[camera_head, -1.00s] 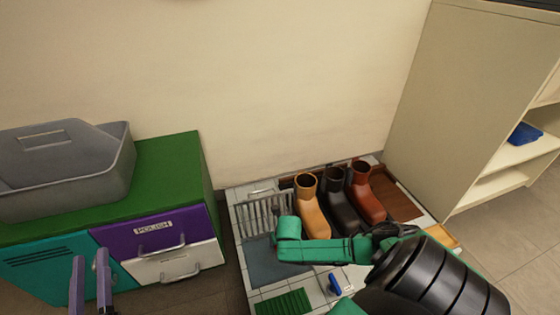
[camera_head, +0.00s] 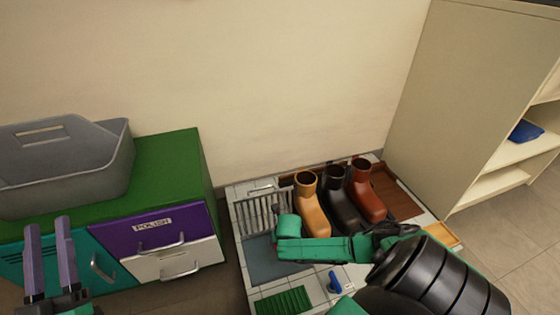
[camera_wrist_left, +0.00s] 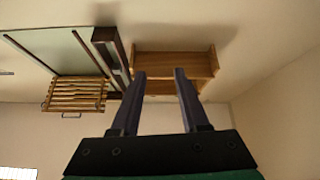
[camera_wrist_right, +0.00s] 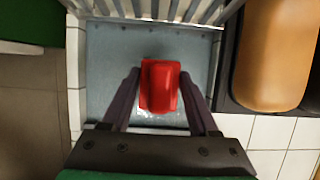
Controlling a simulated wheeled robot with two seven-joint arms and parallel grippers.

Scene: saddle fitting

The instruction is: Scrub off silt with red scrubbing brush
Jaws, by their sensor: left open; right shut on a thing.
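The red scrubbing brush (camera_wrist_right: 162,86) is between the fingers of my right gripper (camera_wrist_right: 160,84), which is shut on it, over a grey-blue panel (camera_wrist_right: 115,45). Pale specks show on the panel just below the brush. In the head view my right arm hides the brush and right fingers; the panel (camera_head: 270,265) shows below the arm. A tan boot (camera_head: 312,212), a black boot (camera_head: 339,205) and a red-brown boot (camera_head: 367,195) stand side by side behind the arm. I cannot make out silt on them. My left gripper (camera_head: 47,224) is open and empty before the cabinet.
A metal grille (camera_head: 262,212) lies beside the boots. A green ribbed mat (camera_head: 284,301) and a blue item (camera_head: 334,283) lie at the front. A green-topped cabinet (camera_head: 165,165) with a grey bin (camera_head: 60,165) is at left. A shelf unit (camera_head: 410,130) stands at right.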

